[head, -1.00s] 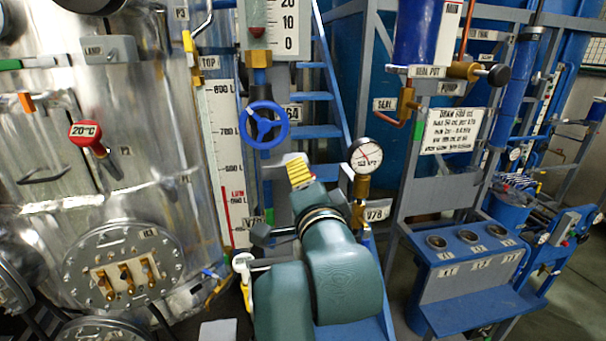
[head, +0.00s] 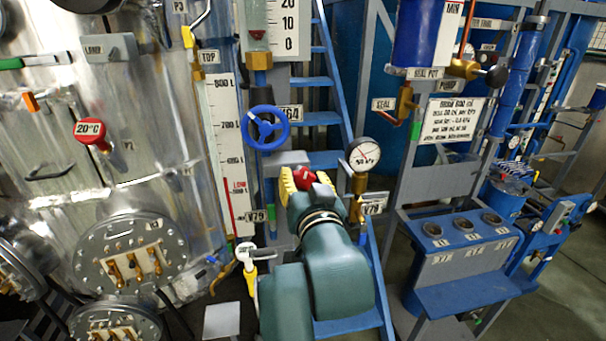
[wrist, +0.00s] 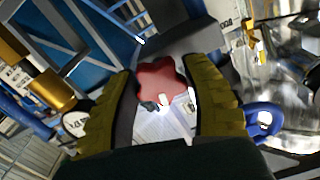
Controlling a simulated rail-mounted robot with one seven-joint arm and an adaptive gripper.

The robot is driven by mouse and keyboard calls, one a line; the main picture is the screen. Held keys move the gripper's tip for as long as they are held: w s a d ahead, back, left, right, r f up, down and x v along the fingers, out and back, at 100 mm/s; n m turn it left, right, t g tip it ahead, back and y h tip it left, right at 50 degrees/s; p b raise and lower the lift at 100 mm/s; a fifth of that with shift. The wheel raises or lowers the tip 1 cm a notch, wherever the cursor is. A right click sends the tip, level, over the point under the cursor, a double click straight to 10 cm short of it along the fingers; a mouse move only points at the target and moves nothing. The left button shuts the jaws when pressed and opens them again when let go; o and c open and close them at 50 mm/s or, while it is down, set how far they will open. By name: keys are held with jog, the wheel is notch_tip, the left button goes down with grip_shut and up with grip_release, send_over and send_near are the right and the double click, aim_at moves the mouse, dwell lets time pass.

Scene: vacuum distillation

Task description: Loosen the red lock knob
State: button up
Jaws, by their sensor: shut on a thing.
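The red lock knob (wrist: 160,84) is a lobed red handle in the middle of the wrist view, between the two yellow fingers of my gripper (wrist: 166,98). A small light mark shows on its lower edge. In the head view the knob (head: 305,176) is a red patch between the yellow fingertips of my gripper (head: 303,181), below the blue handwheel. My gripper is shut on the knob, one finger on each side. The knob's stem and mount are mostly hidden in both views.
The blue handwheel (head: 265,127) is just above and left of my gripper. A round pressure gauge (head: 363,154) stands close on the right. A blue stair (head: 320,118) rises behind. A steel vessel (head: 150,190) fills the left side.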

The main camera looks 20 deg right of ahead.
jog(key=n+p, duration=0.1)
jog(key=n, duration=0.2)
jog(key=shift+f+n, duration=0.1)
jog(key=shift+n, duration=0.3)
jog(key=n+p, duration=0.1)
jog(key=n, duration=0.3)
jog(key=shift+n, duration=0.3)
jog(key=n, duration=0.3)
jog(key=shift+n+p, duration=0.3)
jog(key=shift+p, duration=0.1)
jog(key=n+p, duration=0.1)
jog(key=n, duration=0.3)
jog(key=shift+f+n, duration=0.1)
jog(key=shift+n, duration=0.2)
jog(key=n, duration=0.4)
jog(key=shift+p, duration=0.35)
jog(key=n, duration=0.4)
jog(key=shift+p, duration=0.3)
jog(key=n+p, duration=0.1)
jog(key=n, duration=0.6)
jog(key=shift+f, duration=0.1)
